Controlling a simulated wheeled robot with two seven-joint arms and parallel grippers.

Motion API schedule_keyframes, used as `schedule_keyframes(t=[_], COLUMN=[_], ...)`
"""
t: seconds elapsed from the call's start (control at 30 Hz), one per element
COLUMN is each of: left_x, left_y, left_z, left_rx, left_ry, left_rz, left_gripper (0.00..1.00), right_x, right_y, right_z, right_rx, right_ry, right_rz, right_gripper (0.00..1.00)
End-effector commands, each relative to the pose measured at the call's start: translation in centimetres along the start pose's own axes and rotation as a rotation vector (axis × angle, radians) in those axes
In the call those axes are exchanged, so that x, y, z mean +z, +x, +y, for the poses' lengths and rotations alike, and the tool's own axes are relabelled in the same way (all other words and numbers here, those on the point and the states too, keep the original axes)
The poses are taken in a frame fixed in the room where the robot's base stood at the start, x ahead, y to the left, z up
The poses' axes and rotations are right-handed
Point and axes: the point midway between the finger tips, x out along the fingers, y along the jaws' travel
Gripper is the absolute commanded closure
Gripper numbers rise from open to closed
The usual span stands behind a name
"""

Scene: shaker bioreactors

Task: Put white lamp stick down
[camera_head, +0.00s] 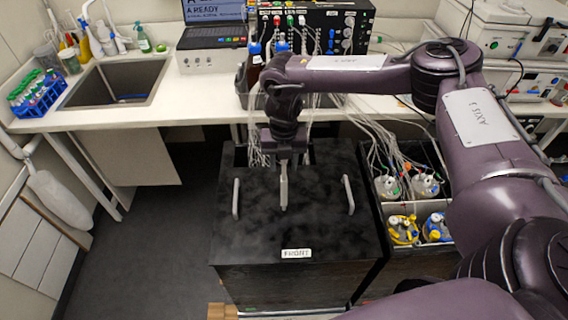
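My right gripper (285,152) is above the black box with the FRONT label, its fingers pointing down. A thin whitish stick (284,188), which looks like the white lamp stick, hangs upright below the fingers. The gripper appears shut on its upper end. The stick's lower tip is over the middle of the black lid (254,222); I cannot tell whether it touches the lid. My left gripper is not in view.
The lid has two upright handles (236,199) (348,195). To its right, a crate (424,208) holds several capped bottles with tubing. Behind are a white bench (200,107) with a sink (117,84), laptop (213,22) and black control unit (330,22). Floor at left is clear.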

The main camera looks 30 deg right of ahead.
Motion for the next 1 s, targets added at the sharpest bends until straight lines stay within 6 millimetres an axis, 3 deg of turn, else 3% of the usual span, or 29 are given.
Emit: schedule_keyframes(t=[0.27,0.4,0.5,0.7,1.0], left_x=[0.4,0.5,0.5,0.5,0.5], left_y=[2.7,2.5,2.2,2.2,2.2], left_z=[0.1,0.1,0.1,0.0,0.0], left_rx=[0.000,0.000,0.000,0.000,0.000], left_ry=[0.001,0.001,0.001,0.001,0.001], left_rz=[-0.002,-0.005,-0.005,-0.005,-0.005], left_gripper=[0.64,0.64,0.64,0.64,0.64], right_x=[0.1,0.1,0.1,0.0,0.0], right_y=[-5.4,-8.7,-10.1,-11.2,-11.3], right_z=[0.1,0.0,0.0,0.0,0.0], right_rx=[0.004,0.002,0.001,0.000,0.000], right_ry=[0.000,-0.001,-0.002,0.000,0.000], right_rz=[-0.006,-0.008,-0.005,-0.002,-0.001], right_gripper=[0.60,0.60,0.60,0.60,0.60])
